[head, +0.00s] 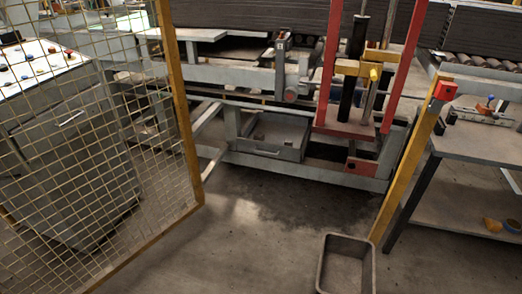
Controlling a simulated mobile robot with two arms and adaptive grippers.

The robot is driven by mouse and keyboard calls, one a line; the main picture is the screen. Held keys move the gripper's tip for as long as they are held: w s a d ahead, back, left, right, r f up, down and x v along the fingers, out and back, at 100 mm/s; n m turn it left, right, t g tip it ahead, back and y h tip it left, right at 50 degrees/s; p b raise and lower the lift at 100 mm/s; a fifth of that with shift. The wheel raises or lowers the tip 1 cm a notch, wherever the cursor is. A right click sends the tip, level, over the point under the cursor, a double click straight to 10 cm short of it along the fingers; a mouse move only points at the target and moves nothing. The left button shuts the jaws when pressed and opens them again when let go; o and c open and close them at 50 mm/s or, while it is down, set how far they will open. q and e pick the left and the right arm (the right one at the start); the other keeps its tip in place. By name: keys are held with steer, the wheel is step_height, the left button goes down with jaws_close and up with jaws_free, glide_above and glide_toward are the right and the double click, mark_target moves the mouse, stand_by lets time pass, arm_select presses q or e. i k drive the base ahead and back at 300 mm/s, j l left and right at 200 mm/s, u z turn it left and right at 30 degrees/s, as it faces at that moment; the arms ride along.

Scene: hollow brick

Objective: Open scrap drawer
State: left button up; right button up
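A grey metal drawer or tray (268,152), which looks like the scrap drawer, sits low in the machine frame near the middle of the head view. Its front faces me and has a small dark handle. Part of its inside shows from above, and I cannot tell how far out it stands. Neither of my grippers is in view.
A yellow-framed mesh gate (181,100) stands at the left, before a grey control cabinet (60,135). A yellow post (405,165) and a side table (470,145) are at the right. An open grey bin (325,262) stands on the floor in front. Floor between is clear.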

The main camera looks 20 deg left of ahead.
mark_target(275, 127)
steer(key=i+j+z, duration=0.2)
steer(key=i+j, duration=0.65)
steer(key=k+j, duration=0.05)
steer(key=j, duration=0.05)
